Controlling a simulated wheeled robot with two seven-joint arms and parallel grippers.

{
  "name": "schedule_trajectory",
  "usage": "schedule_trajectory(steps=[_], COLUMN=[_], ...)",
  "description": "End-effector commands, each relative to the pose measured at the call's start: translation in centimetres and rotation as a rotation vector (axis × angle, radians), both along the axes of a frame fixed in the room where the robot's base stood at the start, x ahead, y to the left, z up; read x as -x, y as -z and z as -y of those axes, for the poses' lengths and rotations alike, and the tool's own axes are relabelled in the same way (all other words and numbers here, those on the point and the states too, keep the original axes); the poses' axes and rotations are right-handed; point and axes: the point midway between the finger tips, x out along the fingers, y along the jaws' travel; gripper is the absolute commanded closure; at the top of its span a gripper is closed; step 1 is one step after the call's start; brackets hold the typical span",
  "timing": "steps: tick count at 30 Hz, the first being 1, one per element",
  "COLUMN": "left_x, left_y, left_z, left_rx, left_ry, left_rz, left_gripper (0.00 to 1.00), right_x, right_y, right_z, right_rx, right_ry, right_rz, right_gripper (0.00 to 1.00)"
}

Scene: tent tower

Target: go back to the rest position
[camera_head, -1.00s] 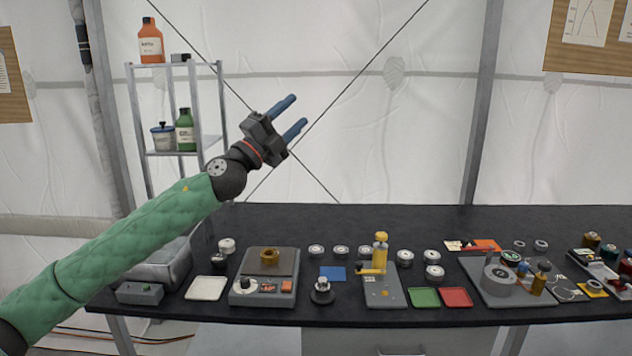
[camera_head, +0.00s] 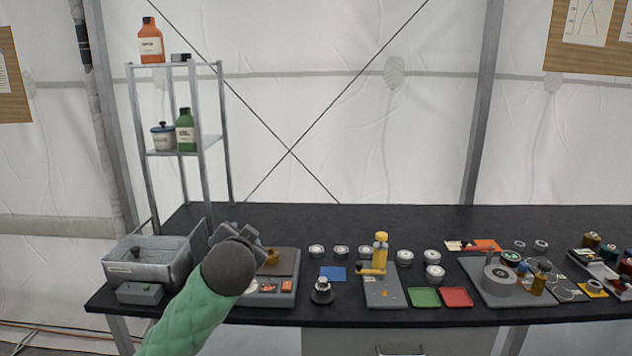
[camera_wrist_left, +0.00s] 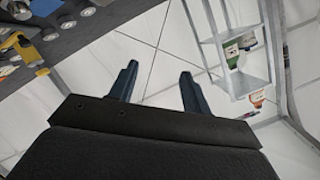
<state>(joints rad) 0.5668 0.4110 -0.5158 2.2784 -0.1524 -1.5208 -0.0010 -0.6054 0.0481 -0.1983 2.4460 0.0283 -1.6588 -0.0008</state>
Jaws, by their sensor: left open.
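My left gripper (camera_head: 237,238) is low over the left part of the black bench in the head view, in front of the grey scale unit (camera_head: 284,262). My own wrist and green sleeve hide part of it and the bench there. In the left wrist view its two blue fingers (camera_wrist_left: 156,88) stand apart with nothing between them. The fingers point toward the tent wall and the shelf. A brass-coloured ring piece (camera_head: 271,257) on the scale unit shows just right of my wrist. My right gripper is not in view.
A metal basin (camera_head: 150,262) with a control box (camera_head: 140,293) stands left of my wrist. A shelf rack (camera_head: 175,152) with bottles rises behind. A yellow-topped press (camera_head: 381,245), green tray (camera_head: 424,297) and red tray (camera_head: 457,297) lie to the right. The bench's back strip is clear.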

Motion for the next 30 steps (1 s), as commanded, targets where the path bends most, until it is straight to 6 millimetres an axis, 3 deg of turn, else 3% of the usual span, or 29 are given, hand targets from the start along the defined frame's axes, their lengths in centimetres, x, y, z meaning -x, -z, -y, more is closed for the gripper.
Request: schedule_trajectory(steps=[3, 9, 30], left_x=[2.4, 6.5, 21.3], left_y=[4.6, 10.9, 28.5], left_z=[0.1, 0.3, 0.0], left_rx=[0.063, 0.157, 0.419], left_ry=[-0.001, 0.004, -0.059], left_rz=[-0.124, -0.289, -0.663], left_gripper=[0.52, 0.52, 0.52], right_x=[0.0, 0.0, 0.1], right_y=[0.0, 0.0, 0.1], right_z=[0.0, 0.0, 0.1], right_rx=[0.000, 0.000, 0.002], right_ry=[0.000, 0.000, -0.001], right_rz=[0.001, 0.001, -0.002], right_gripper=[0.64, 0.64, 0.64])
